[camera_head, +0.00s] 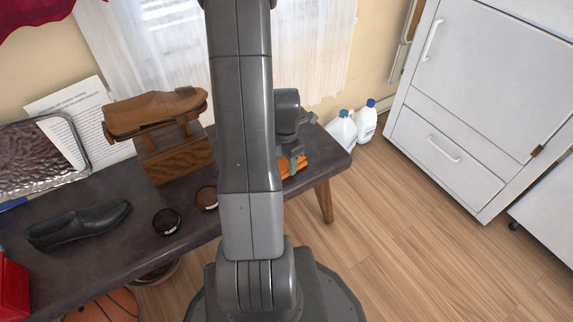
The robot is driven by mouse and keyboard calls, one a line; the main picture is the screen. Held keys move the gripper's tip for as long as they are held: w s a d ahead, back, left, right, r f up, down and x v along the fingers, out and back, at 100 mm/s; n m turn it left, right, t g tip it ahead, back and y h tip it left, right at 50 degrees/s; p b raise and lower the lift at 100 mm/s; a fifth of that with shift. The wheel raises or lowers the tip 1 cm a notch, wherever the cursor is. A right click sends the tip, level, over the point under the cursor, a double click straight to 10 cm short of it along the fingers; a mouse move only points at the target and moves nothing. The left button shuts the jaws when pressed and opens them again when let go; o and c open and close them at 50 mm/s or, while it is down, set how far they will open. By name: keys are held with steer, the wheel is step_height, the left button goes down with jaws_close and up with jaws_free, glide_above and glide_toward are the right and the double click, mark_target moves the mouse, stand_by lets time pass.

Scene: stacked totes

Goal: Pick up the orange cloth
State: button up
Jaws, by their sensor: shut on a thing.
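The orange cloth (289,168) lies at the right end of the dark table, partly hidden behind my arm. My gripper (293,165) is right at the cloth and is shut on it. The cloth shows as a small orange patch below and beside the fingers. It looks low, at the table top; I cannot tell whether any of it is lifted. My arm's upright link covers the left part of that area.
On the dark table (95,255) stand a wooden stand (176,158) with a brown shoe (155,110), a black shoe (78,226), two small round tins (166,222) and a metal tray (38,160). Bottles (343,130) and a white cabinet (470,110) are at right. Floor between is clear.

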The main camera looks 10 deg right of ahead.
mark_target(285, 163)
step_height(285, 163, up, 10)
steer(key=p, duration=0.3)
steer(key=shift+p, duration=0.4)
